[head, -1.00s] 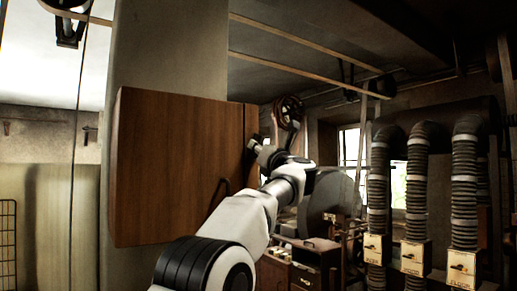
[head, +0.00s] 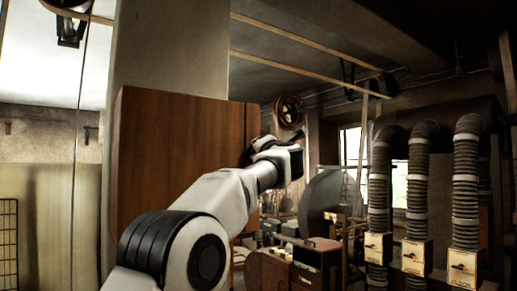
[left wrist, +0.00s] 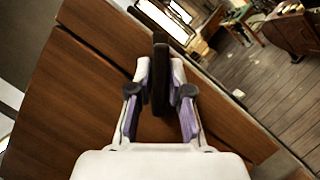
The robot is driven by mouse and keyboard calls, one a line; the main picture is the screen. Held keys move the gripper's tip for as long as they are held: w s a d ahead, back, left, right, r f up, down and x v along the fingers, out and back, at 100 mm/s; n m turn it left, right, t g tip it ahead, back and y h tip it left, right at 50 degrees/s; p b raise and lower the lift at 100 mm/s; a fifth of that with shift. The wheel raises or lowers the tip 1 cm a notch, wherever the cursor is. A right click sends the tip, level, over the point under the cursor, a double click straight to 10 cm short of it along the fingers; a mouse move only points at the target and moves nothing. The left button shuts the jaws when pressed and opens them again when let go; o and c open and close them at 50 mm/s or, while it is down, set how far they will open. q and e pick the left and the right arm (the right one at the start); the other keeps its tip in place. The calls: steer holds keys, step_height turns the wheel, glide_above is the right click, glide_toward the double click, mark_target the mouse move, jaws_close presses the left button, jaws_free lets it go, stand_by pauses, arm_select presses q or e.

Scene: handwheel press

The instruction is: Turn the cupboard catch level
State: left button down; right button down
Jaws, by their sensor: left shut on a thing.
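The brown wooden cupboard (head: 170,150) hangs beside a grey pillar in the head view, and its front fills much of the left wrist view (left wrist: 75,95). The catch (left wrist: 160,78) is a dark, narrow bar near the cupboard's edge in the left wrist view. My left gripper (left wrist: 161,72) has its fingers on both sides of the bar and is shut on it. In the head view the left gripper (head: 258,147) is at the cupboard's right edge, and my wrist hides most of the catch there. Its exact angle to level cannot be told. My right gripper is not in view.
Ribbed ducts (head: 466,180) with switch boxes (head: 462,268) stand at the right. A spoked wheel (head: 290,111) is behind my wrist. Wooden cabinets (head: 318,262) stand lower down behind the arm. In the left wrist view, open plank floor (left wrist: 235,60) shows beyond the cupboard.

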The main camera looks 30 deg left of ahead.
arm_select(q)
steer(key=m+h, duration=0.2)
steer(key=m, duration=0.3)
steer(key=shift+d+r+m, duration=0.1)
steer(key=shift+m, duration=0.2)
steer(key=shift+m+g+h, duration=0.4)
steer(key=shift+m, duration=0.6)
steer(key=c, duration=1.2)
jaws_free()
steer(key=shift+o, duration=0.2)
steer(key=shift+w+d, duration=0.1)
steer(key=shift+d, duration=0.2)
steer(key=v, duration=1.1)
steer(key=shift+s+d, duration=0.25)
